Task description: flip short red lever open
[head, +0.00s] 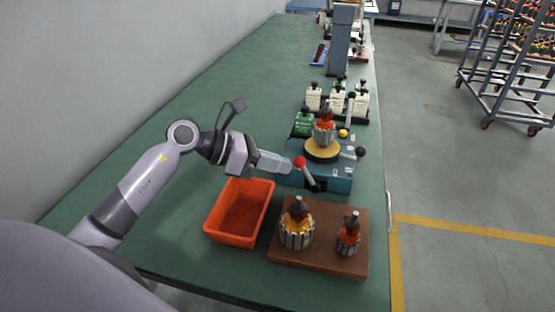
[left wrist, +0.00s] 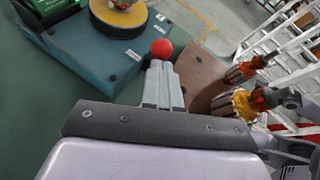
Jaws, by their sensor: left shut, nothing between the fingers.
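The short lever with a red ball knob (head: 300,161) sits at the front left of a teal winding machine (head: 341,182). Its dark shaft slants down to the right from the knob. My left gripper (head: 288,167) is shut and empty, with its fingertips right beside the red knob. In the left wrist view the red knob (left wrist: 162,49) shows just beyond the tips of the shut fingers (left wrist: 160,66); whether they touch it I cannot tell. An armature (head: 324,130) stands on the machine's yellow disc (head: 322,151). My right gripper is not in view.
An orange bin (head: 237,236) stands in front of the machine, below my left forearm. A wooden board (head: 327,265) with two armatures lies at the front right. Two black-knobbed levers (head: 360,152) (head: 351,97) rise at the machine's right. The green table is clear at left.

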